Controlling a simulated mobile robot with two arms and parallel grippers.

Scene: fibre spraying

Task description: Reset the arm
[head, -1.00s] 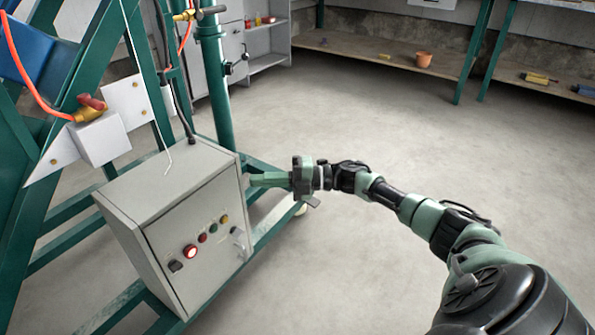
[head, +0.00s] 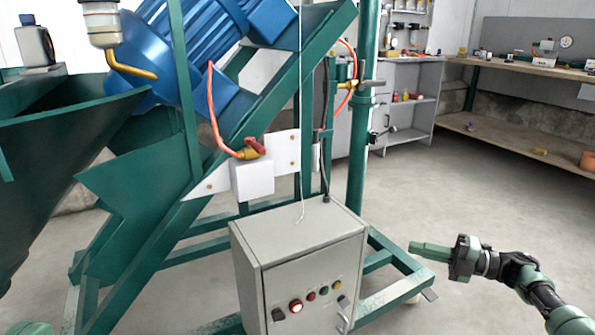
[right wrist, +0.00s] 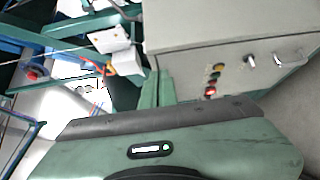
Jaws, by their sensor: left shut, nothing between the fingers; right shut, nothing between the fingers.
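My right gripper (head: 416,248) shows at the lower right of the head view, its arm coming in from the right edge. Its pale green fingers are together, point left and hold nothing. They are to the right of the grey control box (head: 300,235), with a gap in the picture between them. In the right wrist view the shut fingers (right wrist: 157,88) point up the picture beside the control box (right wrist: 215,75). The box has a lit red button (head: 296,307), smaller coloured buttons and a switch (head: 279,314). I cannot make out my left gripper in the head view.
The green machine frame (head: 278,92) carries a blue motor (head: 190,45) and a white plate with a red-handled valve (head: 255,147). A green hopper (head: 60,150) is at left. Shelves (head: 410,105) and a workbench (head: 530,68) stand behind. The concrete floor behind the right gripper is clear.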

